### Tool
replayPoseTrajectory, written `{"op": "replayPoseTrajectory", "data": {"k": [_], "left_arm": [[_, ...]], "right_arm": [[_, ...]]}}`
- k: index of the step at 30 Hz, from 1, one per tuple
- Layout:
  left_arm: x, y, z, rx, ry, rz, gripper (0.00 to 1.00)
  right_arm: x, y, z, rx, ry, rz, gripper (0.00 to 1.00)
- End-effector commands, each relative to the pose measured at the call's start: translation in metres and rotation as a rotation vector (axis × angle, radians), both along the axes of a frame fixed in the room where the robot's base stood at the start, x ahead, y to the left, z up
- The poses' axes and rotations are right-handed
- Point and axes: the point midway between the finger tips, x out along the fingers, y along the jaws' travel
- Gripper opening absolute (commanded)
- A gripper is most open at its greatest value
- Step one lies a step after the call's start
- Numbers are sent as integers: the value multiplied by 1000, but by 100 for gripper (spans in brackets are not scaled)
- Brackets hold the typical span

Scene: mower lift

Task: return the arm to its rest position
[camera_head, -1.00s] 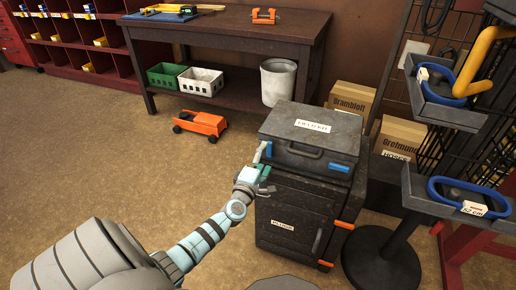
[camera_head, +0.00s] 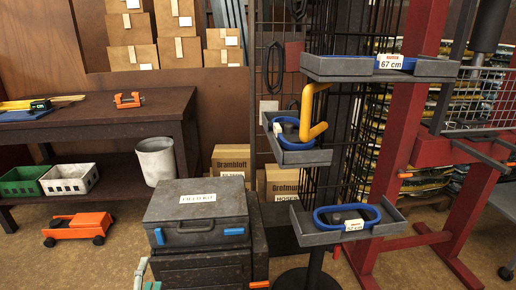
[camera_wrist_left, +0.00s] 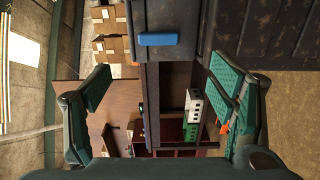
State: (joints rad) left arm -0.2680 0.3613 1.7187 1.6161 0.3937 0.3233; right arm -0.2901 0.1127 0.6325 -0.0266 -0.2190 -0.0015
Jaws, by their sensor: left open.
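My left gripper (camera_wrist_left: 160,105) is open in the left wrist view, its two green-padded fingers wide apart with nothing between them. In the head view only a small part of it shows at the bottom edge, left of the grey field kit case (camera_head: 196,212). The case is closed, with a handle and blue latches, and sits on a dark cabinet (camera_head: 205,270). One blue latch (camera_wrist_left: 158,39) shows close up at the top of the left wrist view. My right gripper is not in view.
A dark workbench (camera_head: 100,115) stands behind, with a green crate (camera_head: 22,182), a white crate (camera_head: 68,180) and a bucket (camera_head: 156,160) on its shelf. A rack with grey trays (camera_head: 345,235) stands right of the case.

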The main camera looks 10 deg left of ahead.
Motion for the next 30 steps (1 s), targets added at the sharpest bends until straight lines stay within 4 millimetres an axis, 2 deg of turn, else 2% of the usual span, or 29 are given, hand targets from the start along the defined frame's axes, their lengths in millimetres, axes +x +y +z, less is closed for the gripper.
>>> {"op": "replayPoseTrajectory", "data": {"k": [2, 4, 5, 6, 8, 9, 11, 12, 14, 15, 17, 18, 20, 21, 22, 24, 27, 30], "left_arm": [[2, -10, -10, 135, 57, -60, 77], [-3, -17, -51, 352, 199, -140, 77], [-9, -20, -75, 447, 274, -181, 77], [-20, -24, -111, 572, 387, -244, 77], [-47, -29, -170, 745, 567, -357, 77], [-71, -32, -209, 848, 689, -444, 77], [-112, -36, -261, 975, 855, -577, 77], [-141, -39, -290, 1041, 954, -668, 77], [-186, -43, -327, 1122, 1086, -804, 77], [-216, -45, -346, 1166, 1163, -894, 77], [-261, -51, -370, 1215, 1262, -1025, 77], [-291, -55, -382, 1239, 1321, -1112, 77], [-335, -64, -397, 1259, 1395, -1239, 77], [-363, -75, -405, 1255, 1429, -1315, 77], [-380, -90, -409, 1223, 1439, -1349, 77], [-376, -95, -359, 1215, 1426, -1339, 77], [-379, -101, -309, 1195, 1426, -1341, 77], [-382, -107, -268, 1177, 1424, -1343, 77]], "right_arm": [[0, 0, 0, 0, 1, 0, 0], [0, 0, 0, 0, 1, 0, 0], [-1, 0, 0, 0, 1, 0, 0], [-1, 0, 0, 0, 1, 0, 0], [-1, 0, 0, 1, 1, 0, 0], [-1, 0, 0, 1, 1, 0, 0], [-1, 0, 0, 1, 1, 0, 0], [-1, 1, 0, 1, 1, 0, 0], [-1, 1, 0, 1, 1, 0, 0], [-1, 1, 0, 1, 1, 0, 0], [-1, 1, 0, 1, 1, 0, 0], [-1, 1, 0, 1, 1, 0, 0], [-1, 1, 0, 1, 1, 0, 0], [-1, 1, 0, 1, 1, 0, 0], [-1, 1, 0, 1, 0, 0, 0], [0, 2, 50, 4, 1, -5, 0], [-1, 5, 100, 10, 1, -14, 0], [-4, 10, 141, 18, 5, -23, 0]]}}
